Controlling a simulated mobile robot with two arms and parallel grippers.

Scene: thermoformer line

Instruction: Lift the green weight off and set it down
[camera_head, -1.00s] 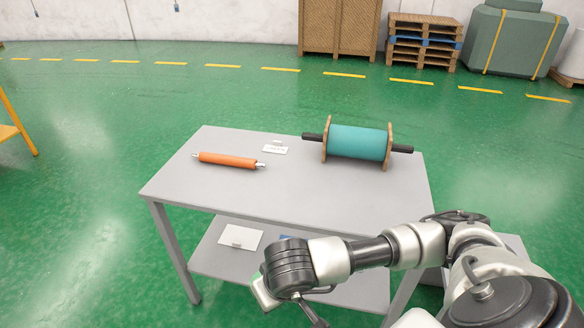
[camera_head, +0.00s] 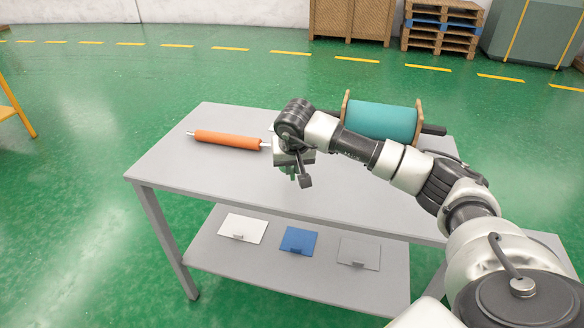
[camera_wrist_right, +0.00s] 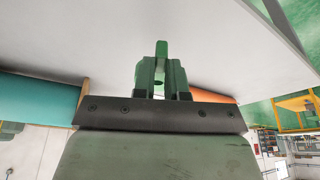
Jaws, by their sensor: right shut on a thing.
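The green weight (camera_wrist_right: 161,50) shows in the right wrist view as a lighter green piece between the dark green fingers of my right gripper (camera_wrist_right: 161,78). My right gripper is shut on it. In the head view my right gripper (camera_head: 293,170) hangs over the grey table top, right of the orange roller. Only small green parts show under it there, so the weight's shape is mostly hidden. I cannot tell how high it is above the table. My left gripper is in neither view.
The orange roller (camera_head: 228,139) lies on the table (camera_head: 230,175) at left. A teal roll (camera_head: 380,120) with wooden end plates stands at back right, partly behind my arm. The lower shelf holds a white (camera_head: 243,227), a blue (camera_head: 299,241) and a grey sheet (camera_head: 358,252). The front table top is clear.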

